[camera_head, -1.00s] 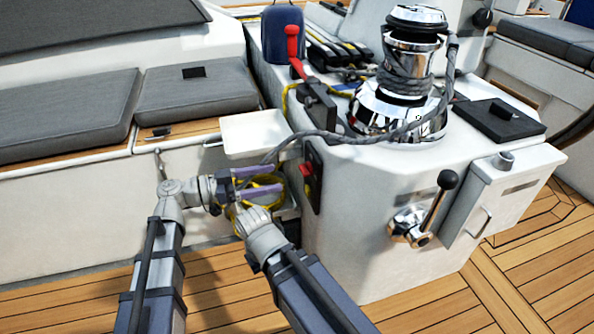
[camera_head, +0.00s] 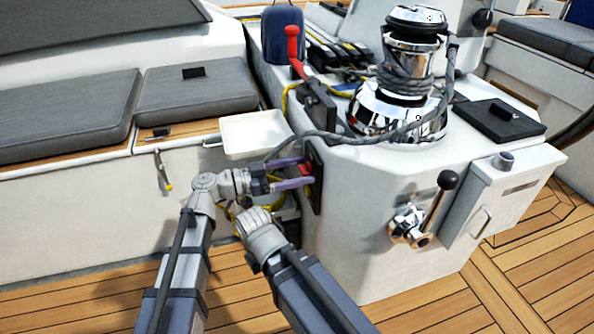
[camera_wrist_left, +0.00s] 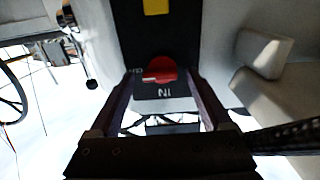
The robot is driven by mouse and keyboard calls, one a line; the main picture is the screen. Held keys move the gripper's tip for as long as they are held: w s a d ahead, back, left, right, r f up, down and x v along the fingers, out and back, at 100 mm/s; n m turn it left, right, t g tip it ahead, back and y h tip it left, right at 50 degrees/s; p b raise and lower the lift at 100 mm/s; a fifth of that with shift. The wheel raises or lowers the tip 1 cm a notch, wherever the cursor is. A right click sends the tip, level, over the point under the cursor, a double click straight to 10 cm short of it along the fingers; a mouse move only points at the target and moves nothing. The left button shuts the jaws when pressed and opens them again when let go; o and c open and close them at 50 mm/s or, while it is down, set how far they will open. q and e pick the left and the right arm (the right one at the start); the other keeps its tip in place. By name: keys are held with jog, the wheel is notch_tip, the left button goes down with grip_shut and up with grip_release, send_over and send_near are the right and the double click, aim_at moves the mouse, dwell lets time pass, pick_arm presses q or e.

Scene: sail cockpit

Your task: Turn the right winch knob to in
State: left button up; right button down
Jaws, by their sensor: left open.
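The winch knob is a round red knob (camera_wrist_left: 162,70) on a black panel (camera_wrist_left: 130,25), seen between my left fingers in the left wrist view. A white mark on it points left, towards a small label I cannot read clearly. An upside-down "IN" label is below the knob. In the head view the knob (camera_head: 305,169) shows partly, on the upright side of the winch pedestal. My left gripper (camera_head: 306,171) is open, its purple fingers reaching to the panel on either side of the knob. I cannot tell whether they touch it. My right gripper's fingers are hidden beyond its wrist.
A chrome winch (camera_head: 400,110) with grey rope stands on the white pedestal (camera_head: 350,220). A white tray (camera_head: 252,135) is just above my left gripper. A black-handled chrome lever (camera_head: 435,210) is farther right. My right forearm lies close beside the left one.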

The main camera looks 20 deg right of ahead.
pick_arm(q)
grip_shut()
dwell(0.7)
